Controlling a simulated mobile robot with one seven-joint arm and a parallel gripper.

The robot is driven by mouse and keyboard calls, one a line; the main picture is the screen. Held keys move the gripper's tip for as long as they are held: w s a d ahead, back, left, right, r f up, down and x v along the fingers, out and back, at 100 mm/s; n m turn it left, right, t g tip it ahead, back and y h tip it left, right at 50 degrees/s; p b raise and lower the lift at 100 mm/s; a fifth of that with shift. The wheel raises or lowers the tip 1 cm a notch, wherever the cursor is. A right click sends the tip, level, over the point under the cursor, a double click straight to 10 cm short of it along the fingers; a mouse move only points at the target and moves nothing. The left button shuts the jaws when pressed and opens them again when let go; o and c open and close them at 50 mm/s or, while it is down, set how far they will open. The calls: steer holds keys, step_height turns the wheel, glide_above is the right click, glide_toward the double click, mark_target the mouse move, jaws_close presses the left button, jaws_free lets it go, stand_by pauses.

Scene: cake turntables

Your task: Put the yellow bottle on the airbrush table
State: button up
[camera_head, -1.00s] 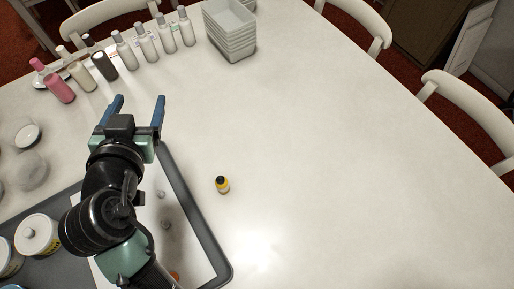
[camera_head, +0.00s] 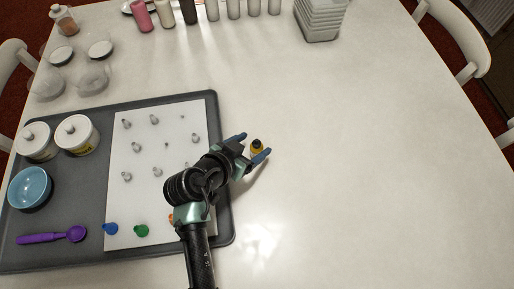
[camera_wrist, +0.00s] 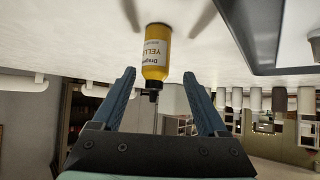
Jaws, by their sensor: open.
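The small yellow bottle (camera_head: 257,147) with a black cap stands upright on the white table (camera_head: 340,190), right of the grey tray. My gripper (camera_head: 253,146) is open, with its blue fingers on either side of the bottle or just short of it. In the wrist view, which is upside down, the bottle (camera_wrist: 155,50) shows its "YELL..." label. It sits ahead between the open fingertips (camera_wrist: 160,76), with a gap visible on each side. I cannot tell which surface is the airbrush table.
The grey tray (camera_head: 222,226) holds a white sheet with several small nozzles, white tubs, a blue bowl (camera_head: 30,187) and a purple spoon (camera_head: 52,237). Several bottles and stacked containers (camera_head: 320,20) line the far edge. The table's right side is clear.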

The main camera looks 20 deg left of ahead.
steer(key=x, duration=0.5)
steer(key=shift+s+d+f, duration=0.2)
steer(key=shift+d+f, duration=0.05)
steer(key=shift+f, duration=0.05)
steer(key=shift+c, duration=0.2)
jaws_close()
